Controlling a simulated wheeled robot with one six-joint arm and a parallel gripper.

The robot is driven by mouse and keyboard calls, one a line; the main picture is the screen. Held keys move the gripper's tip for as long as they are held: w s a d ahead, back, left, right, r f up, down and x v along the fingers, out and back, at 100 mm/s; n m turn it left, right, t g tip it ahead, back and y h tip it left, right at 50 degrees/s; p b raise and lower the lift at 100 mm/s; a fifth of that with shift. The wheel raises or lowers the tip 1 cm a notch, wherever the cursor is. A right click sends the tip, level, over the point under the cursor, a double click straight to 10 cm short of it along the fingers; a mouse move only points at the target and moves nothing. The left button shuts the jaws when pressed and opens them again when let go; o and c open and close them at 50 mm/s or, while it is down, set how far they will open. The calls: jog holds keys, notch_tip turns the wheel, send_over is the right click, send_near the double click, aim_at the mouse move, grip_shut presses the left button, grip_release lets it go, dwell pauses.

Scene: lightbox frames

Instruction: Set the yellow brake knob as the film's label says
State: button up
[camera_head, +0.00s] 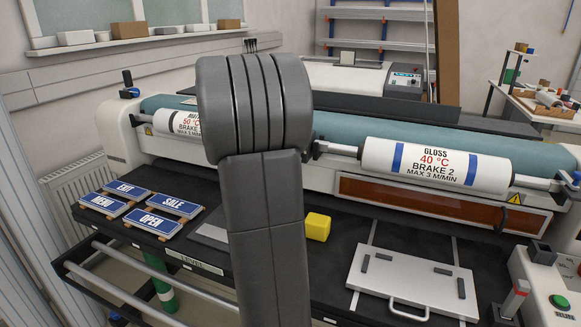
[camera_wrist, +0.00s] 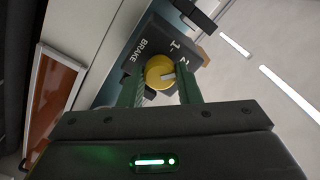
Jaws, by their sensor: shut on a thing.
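In the wrist view my gripper (camera_wrist: 160,80) is shut on the round yellow brake knob (camera_wrist: 156,67), with one green finger on each side. The knob sits on a dark block (camera_wrist: 148,36) marked BRAKE, with 1 and 2 on its scale. The knob's pale pointer points right, near the 2; its exact setting is hard to read. In the head view a white film roll (camera_head: 434,166) reads GLOSS, 40 °C, BRAKE 2, MAX 3 M/MIN. Another roll (camera_head: 178,122) at left shows 50 °C and BRAKE, its number hidden by my arm. Knob and gripper are hidden there.
Several blue signs (camera_head: 150,221) lie on the dark table at left. A yellow cube (camera_head: 317,227) sits mid-table, and a white board with a handle (camera_head: 415,281) lies to its right. A control box with a green button (camera_head: 559,301) is at far right.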

jog(key=shift+m+b, duration=0.5)
jog(key=o, duration=1)
jog(key=shift+c, duration=0.2)
jog(key=b+v, duration=0.1)
jog(key=v, duration=1.3)
jog(key=shift+w, duration=0.15)
